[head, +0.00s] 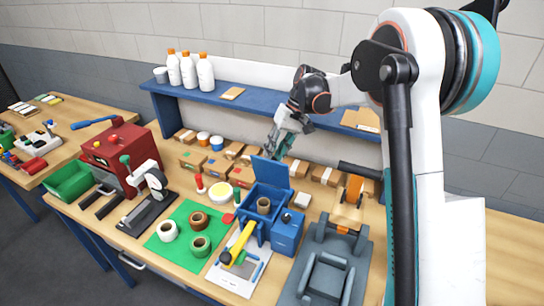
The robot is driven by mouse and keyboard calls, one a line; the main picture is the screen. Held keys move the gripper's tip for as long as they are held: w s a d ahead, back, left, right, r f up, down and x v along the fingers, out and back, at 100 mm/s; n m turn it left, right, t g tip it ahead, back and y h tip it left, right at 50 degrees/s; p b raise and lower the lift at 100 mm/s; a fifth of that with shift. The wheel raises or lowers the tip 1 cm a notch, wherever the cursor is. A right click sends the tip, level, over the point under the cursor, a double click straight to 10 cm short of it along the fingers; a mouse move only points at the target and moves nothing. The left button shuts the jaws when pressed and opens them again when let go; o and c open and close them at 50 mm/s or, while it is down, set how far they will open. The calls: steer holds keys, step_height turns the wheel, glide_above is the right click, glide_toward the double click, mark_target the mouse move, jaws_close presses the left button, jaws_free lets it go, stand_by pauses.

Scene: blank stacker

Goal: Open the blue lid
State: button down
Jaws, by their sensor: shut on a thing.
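A blue box (249,214) stands on the workbench near the middle of the head view. Its blue lid (268,173) is raised, standing nearly upright at the back of the box. A brown roll (264,206) shows inside the open box. My gripper (278,152) is at the upper right edge of the lid, reaching in from above and behind. It is shut on the lid, as far as this small view shows; the fingertips are partly hidden by the lid.
A smaller blue box (287,232) stands right of the open one. A green mat (180,253) with several rolls lies to the left, with a yellow-handled tool (238,243) in front. Cardboard boxes line the back under a blue shelf (240,107). A grey device (325,275) stands front right.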

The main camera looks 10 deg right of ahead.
steer(key=shift+w+d+f, duration=0.25)
steer(key=shift+d+f, duration=0.55)
steer(key=c, duration=1.5)
jaws_free()
steer(key=shift+o, duration=0.5)
steer(key=shift+w+d+f, duration=0.1)
steer(key=shift+w+d, duration=0.05)
steer(key=shift+d, duration=0.1)
steer(key=shift+a, duration=0.3)
